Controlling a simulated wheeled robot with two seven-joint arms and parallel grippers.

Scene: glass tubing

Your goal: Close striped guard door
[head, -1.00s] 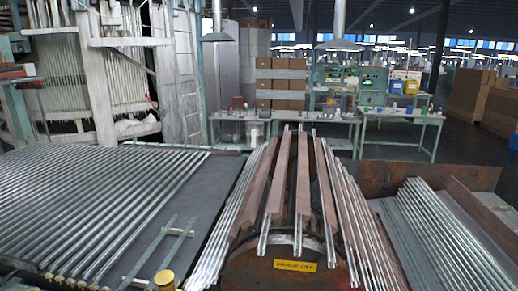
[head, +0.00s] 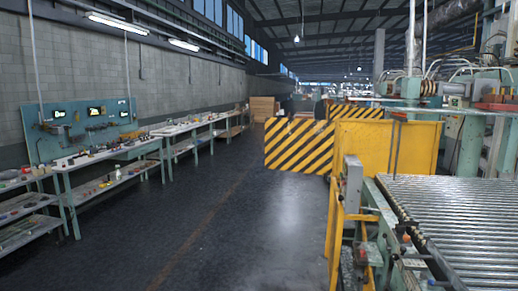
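A guard panel with yellow and black diagonal stripes (head: 298,146) stands upright in the middle of the head view, at the right side of the aisle. It sticks out to the left of a plain yellow guard panel (head: 390,148). A second striped panel (head: 355,111) shows behind them, its lower part hidden. I cannot tell how the striped panels are hinged or latched. Neither of my grippers is in view.
The dark floor aisle (head: 225,220) is clear in front of the striped panel. Workbenches (head: 110,155) with shelves line the left wall. A roller bed (head: 460,215) with a grey control box (head: 352,183) stands at the right. Cardboard boxes (head: 263,108) stand far back.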

